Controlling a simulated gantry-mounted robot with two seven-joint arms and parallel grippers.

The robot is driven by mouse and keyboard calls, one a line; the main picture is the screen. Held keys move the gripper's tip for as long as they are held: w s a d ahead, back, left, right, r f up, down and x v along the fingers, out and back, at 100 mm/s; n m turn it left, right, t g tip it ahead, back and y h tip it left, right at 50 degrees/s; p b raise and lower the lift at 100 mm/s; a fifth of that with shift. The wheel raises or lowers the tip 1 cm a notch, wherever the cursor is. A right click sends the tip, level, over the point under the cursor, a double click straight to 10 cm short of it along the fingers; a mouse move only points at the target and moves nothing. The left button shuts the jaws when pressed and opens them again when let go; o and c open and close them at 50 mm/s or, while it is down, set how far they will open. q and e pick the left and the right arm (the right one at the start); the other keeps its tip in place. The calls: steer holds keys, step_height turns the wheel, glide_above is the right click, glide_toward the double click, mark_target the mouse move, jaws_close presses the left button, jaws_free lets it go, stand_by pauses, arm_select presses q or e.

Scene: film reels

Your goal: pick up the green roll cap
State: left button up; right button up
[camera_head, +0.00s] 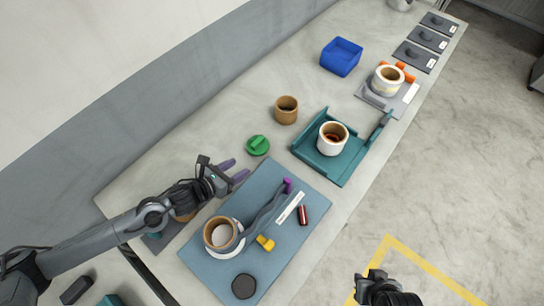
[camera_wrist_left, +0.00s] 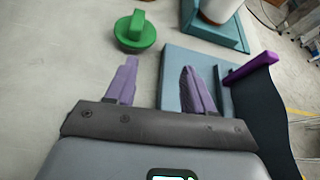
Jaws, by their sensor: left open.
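The green roll cap (camera_head: 258,145) lies on the bench top beyond the far edge of the blue-grey mat. It is a round disc with a raised grip bar, and it also shows in the left wrist view (camera_wrist_left: 135,31). My left gripper (camera_head: 239,169) is open and empty, with purple fingers, just short of the cap and apart from it. In the left wrist view the fingers (camera_wrist_left: 157,72) point toward the cap, which sits ahead of the left finger. My right gripper (camera_head: 368,279) is at the bottom right, off the bench; its jaws are too unclear to judge.
The mat (camera_head: 255,195) carries a roll on a holder (camera_head: 220,233), a yellow piece (camera_head: 265,243), a dark red piece (camera_head: 303,215) and a black disc (camera_head: 244,286). A brown roll (camera_head: 286,109) and a teal tray (camera_head: 342,174) stand beyond. A blue bin (camera_head: 341,57) is farther back.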

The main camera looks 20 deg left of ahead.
mark_target(255, 143)
arm_select(q)
steer(key=shift+m+t, duration=0.4)
steer(key=w+a+b, duration=0.1)
steer(key=w, duration=0.1)
steer(key=w+a+b, duration=0.1)
steer(key=shift+w+a+f+b, duration=0.15)
steer(key=shift+w+a+b, duration=0.05)
steer(key=shift+w+b, duration=0.15)
steer(key=shift+w, duration=0.3)
steer(key=x, duration=0.4)
steer(key=shift+w, duration=0.15)
steer(key=shift+x, duration=0.95)
steer(key=shift+b+x, duration=0.3)
steer(key=shift+x, duration=1.85)
steer(key=shift+f, duration=0.2)
arm_select(e)
steer(key=f, duration=0.4)
steer(key=shift+w+d+f, duration=0.1)
steer(key=shift+d+f, duration=0.25)
steer(key=shift+d, duration=0.05)
arm_select(q)
jaws_close()
